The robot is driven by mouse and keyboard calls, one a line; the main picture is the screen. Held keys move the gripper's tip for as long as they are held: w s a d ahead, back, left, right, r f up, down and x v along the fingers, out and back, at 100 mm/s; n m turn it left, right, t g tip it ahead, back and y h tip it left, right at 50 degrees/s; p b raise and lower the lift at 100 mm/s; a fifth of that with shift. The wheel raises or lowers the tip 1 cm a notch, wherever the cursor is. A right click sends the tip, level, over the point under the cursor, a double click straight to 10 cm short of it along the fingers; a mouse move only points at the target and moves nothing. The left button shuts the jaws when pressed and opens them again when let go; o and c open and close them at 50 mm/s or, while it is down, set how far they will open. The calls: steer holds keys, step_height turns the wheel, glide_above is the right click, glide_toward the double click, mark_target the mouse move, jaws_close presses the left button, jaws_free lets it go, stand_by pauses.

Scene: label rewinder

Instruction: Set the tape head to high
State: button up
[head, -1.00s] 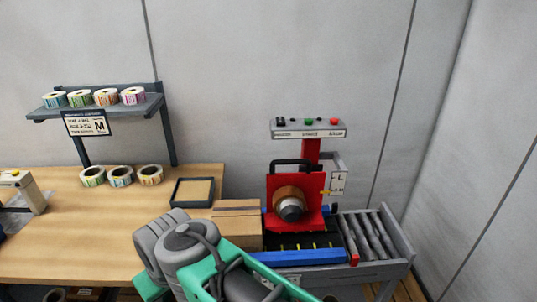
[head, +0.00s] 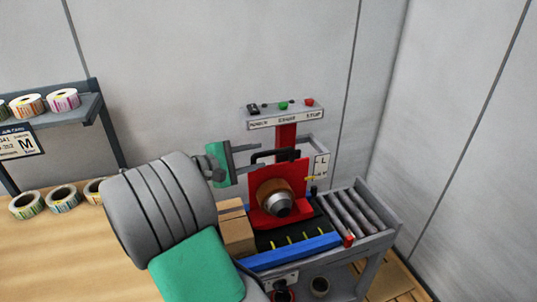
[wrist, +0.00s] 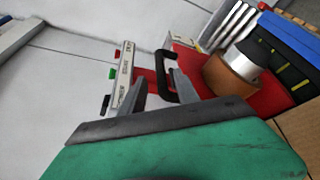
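The tape head is a red plate (head: 298,175) with a brown tape roll (head: 270,190) and a black handle (head: 275,154) on its top edge. It sits on a red column above the conveyor. A white scale card (head: 321,165) with a readable "L" stands at its right, with a small yellow pointer (head: 313,178) near the card's lower part. My gripper (head: 257,155) is open and empty, left of the handle, fingers pointing at it. In the wrist view the handle (wrist: 164,70) shows just beyond and between the spread fingers (wrist: 157,80); contact cannot be told.
A grey control box (head: 285,113) with green and red buttons is above the head. Blue rail (head: 292,251) and rollers (head: 355,211) lie below and right. A cardboard box (head: 236,232) stands left of the head. A shelf with label rolls (head: 62,100) is further left.

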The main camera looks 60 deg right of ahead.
mark_target(268, 154)
steer(key=b+x, duration=0.4)
steer(key=x, duration=0.2)
steer(key=shift+s+d+f+b, duration=0.1)
steer(key=shift+d+b, duration=0.05)
steer(key=shift+b, duration=0.15)
steer(key=shift+s+d+f, duration=0.2)
steer(key=shift+d, duration=0.3)
steer(key=shift+c, duration=0.4)
jaws_close()
